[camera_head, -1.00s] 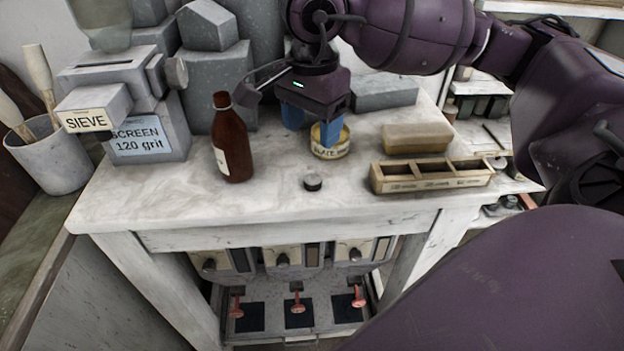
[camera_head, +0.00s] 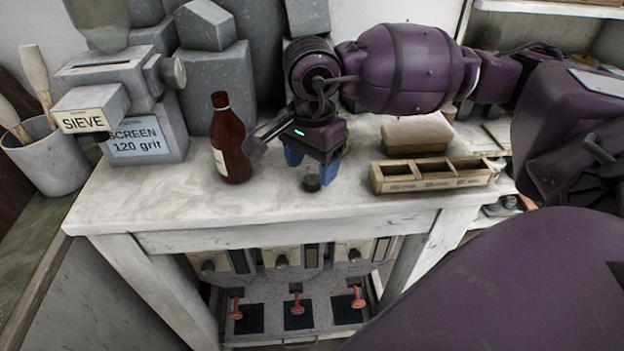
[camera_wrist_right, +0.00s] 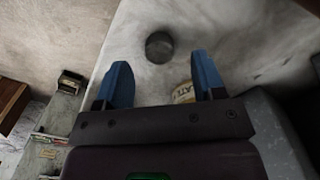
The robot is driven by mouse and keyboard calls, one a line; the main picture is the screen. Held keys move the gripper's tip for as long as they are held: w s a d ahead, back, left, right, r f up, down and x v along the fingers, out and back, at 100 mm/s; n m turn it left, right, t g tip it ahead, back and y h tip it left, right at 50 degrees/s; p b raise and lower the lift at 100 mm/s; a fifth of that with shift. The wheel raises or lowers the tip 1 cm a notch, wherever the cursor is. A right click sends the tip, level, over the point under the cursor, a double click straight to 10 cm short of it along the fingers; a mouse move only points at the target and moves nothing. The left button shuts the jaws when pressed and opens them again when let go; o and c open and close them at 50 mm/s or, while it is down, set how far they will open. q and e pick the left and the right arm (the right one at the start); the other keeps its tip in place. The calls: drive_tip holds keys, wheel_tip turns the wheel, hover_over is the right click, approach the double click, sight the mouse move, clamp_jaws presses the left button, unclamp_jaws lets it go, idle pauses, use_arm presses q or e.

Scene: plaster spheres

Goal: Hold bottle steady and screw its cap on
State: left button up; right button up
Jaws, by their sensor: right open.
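The brown bottle (camera_head: 229,140) with a pale label stands upright on the marble-topped table (camera_head: 150,200). Its neck is at the top. A small dark round cap (camera_head: 311,183) lies on the table to the right of the bottle, near the front edge. My right gripper (camera_head: 311,172) is open above and close to the cap, with its blue fingers pointing down. In the right wrist view the cap (camera_wrist_right: 160,47) lies just beyond the gap between the open fingertips (camera_wrist_right: 163,75), with nothing between them. My left gripper is not in view.
A divided wooden tray (camera_head: 432,176) and a tan block (camera_head: 416,134) are to the right. The grey sieve machine (camera_head: 150,120) and a tool pot (camera_head: 52,158) are at left. The table's front left is clear.

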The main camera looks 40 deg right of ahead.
sight(312, 183)
drive_tip(key=shift+f, duration=1.45)
drive_tip(key=c, duration=1)
